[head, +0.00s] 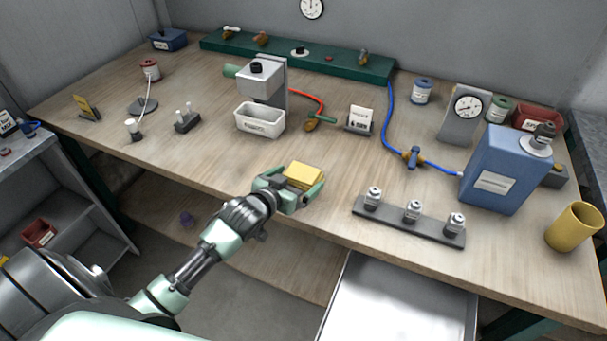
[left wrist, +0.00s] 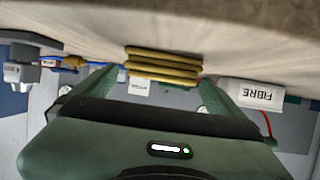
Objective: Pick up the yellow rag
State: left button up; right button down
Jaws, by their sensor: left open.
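The yellow rag (head: 304,176) is a small folded stack lying on the wooden table near its front edge. My left gripper (head: 305,187) is open at the rag, with one finger on each side of it. In the left wrist view the rag (left wrist: 164,66) shows as several folded layers between the tips of the open fingers (left wrist: 160,78). I cannot tell whether the fingers touch it. My right gripper is in neither view.
A white fibre container (head: 260,118) stands behind the rag. A grey rack with small bottles (head: 412,222) is to the right, near a blue canister (head: 505,170) and a yellow cup (head: 573,226). The table's front left (head: 190,160) is clear.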

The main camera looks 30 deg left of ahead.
aim_at(298, 179)
pick_arm(q)
jog(key=x, duration=0.4)
jog(key=shift+s+a+f, duration=0.1)
jog(key=shift+f, duration=0.1)
jog(key=c, duration=1.1)
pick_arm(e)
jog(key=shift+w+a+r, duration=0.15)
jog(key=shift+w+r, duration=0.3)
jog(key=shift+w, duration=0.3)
